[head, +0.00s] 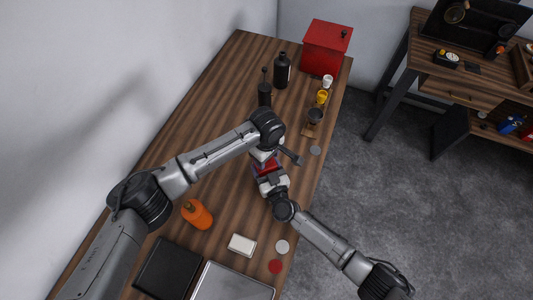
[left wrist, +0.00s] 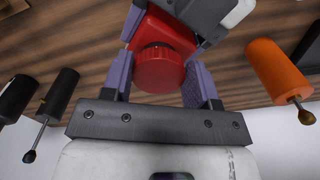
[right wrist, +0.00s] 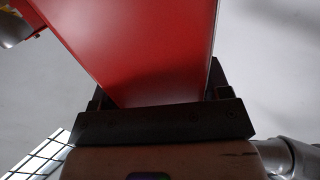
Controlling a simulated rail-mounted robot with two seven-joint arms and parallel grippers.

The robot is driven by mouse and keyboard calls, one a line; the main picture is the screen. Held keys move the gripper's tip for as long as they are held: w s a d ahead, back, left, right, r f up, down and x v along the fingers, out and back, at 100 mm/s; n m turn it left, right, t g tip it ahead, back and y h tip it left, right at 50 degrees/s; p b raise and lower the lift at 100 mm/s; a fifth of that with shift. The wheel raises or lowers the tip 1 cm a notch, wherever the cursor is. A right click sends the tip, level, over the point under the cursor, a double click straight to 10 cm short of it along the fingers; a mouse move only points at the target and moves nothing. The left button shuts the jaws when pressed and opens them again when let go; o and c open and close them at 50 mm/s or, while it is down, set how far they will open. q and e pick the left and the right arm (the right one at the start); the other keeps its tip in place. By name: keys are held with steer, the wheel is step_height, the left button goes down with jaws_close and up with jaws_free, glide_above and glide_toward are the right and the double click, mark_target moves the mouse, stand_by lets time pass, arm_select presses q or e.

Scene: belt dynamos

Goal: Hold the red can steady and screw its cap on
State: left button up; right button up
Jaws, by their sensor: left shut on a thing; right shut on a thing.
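The red can (head: 264,167) is held between my two grippers above the right side of the wooden table; the arms partly hide it. My right gripper (right wrist: 160,95) is shut on the can's body, which fills much of the right wrist view (right wrist: 140,45). My left gripper (left wrist: 160,70) is shut on the round red cap (left wrist: 158,72), with its purple fingers on either side. The cap sits at the can's top end, in line with it. The thread is hidden, so I cannot tell how far the cap is on.
Dark bottles (head: 282,71), small cups and a red box (head: 326,47) stand at the far end. A white block (head: 242,245) and flat discs (head: 275,267) lie near the front.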

arm_select(q)
steer(key=shift+f, duration=0.6)
stand_by(0.6)
